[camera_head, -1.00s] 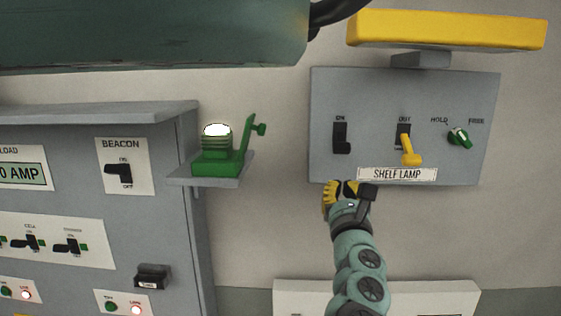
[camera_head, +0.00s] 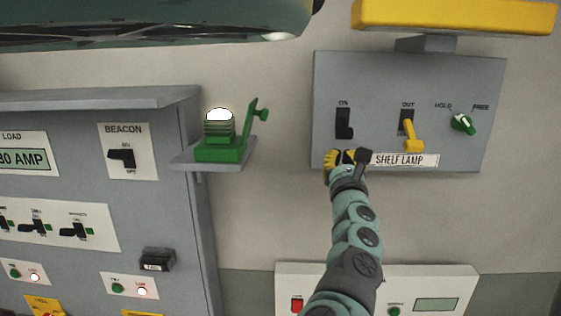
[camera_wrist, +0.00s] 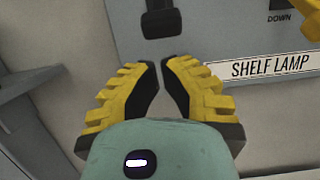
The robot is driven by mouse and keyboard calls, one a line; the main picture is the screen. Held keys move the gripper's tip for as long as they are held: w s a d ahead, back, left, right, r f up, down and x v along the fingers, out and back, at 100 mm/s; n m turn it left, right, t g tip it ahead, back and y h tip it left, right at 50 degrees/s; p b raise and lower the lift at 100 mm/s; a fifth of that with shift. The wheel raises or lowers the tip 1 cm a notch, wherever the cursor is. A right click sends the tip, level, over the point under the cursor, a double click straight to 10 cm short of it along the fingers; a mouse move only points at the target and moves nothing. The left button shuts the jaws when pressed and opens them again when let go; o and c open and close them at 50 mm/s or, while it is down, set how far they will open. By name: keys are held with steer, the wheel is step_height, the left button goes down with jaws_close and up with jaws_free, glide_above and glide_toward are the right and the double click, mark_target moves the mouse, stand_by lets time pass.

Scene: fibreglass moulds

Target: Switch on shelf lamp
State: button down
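The shelf lamp panel is a grey box (camera_head: 378,80) on the wall, with a white "SHELF LAMP" label (camera_head: 405,160) at its lower edge. The switch also shows at the top of the wrist view (camera_wrist: 161,20). My gripper (camera_head: 345,153) is just below the switch at the panel's lower left edge. In the wrist view my gripper's yellow and black fingers (camera_wrist: 160,72) are close together at the tips with a small gap, holding nothing visible, apart from the switch.
A yellow lever (camera_head: 412,136) and a green HOLD/FREE knob (camera_head: 462,123) are right of the switch. A yellow lamp bar (camera_head: 455,16) is above the panel. A green beacon (camera_head: 219,136) sits on a small shelf at left. Another white panel (camera_head: 375,272) is below.

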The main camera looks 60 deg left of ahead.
steer(key=x, duration=0.3)
steer(key=shift+a+r, duration=0.2)
steer(key=shift+a, duration=0.05)
steer(key=shift+w+a, duration=0.3)
steer(key=shift+f+b, duration=0.2)
steer(key=shift+b, duration=0.6)
